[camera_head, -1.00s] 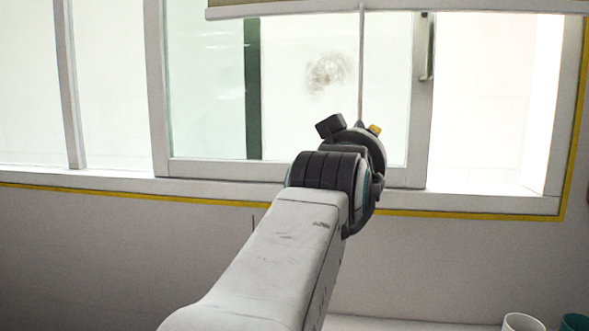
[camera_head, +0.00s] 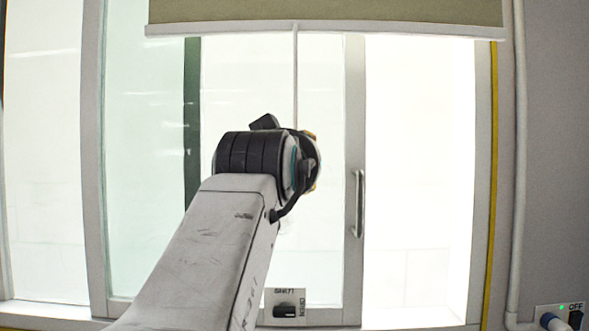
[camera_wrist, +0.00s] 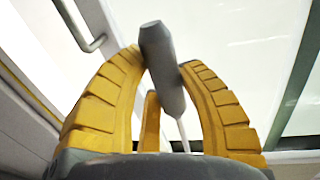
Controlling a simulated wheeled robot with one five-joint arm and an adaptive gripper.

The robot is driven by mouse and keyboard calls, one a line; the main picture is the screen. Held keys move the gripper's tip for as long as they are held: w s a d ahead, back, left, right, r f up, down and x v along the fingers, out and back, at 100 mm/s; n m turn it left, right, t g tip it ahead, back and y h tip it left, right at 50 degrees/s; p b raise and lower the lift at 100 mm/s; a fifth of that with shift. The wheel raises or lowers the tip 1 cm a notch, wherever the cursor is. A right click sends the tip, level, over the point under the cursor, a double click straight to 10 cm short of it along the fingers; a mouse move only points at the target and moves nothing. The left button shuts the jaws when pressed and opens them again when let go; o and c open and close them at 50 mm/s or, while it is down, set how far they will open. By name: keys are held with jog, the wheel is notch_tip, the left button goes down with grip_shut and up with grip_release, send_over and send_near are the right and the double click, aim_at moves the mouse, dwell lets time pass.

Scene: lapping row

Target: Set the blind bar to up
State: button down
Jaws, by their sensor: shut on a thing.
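The blind's pale bottom bar (camera_head: 320,30) runs level across the top of the head view, under the olive blind (camera_head: 330,10). A thin pale cord or rod (camera_head: 295,80) hangs from it to my gripper (camera_head: 308,158), which is raised before the window and mostly hidden by my wrist. In the wrist view the yellow fingers of my gripper (camera_wrist: 160,66) are closed around a grey pull handle (camera_wrist: 158,45). The handle is tilted in that view. A thin pale rod (camera_wrist: 183,132) runs from its near end.
A window handle (camera_head: 358,205) is to the right of my gripper. A small labelled panel (camera_head: 285,303) is low by my arm.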

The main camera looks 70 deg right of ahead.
notch_tip(320, 180, up, 19)
jog(key=p, duration=1.5)
jog(key=c, duration=0.7)
grip_release()
jog(key=shift+f, duration=0.1)
jog(key=shift+c, duration=0.2)
jog(key=shift+a, duration=0.1)
jog(key=s+a, duration=0.1)
jog(key=a, duration=1)
jog(key=shift+s+a, duration=0.35)
jog(key=shift+s, duration=0.05)
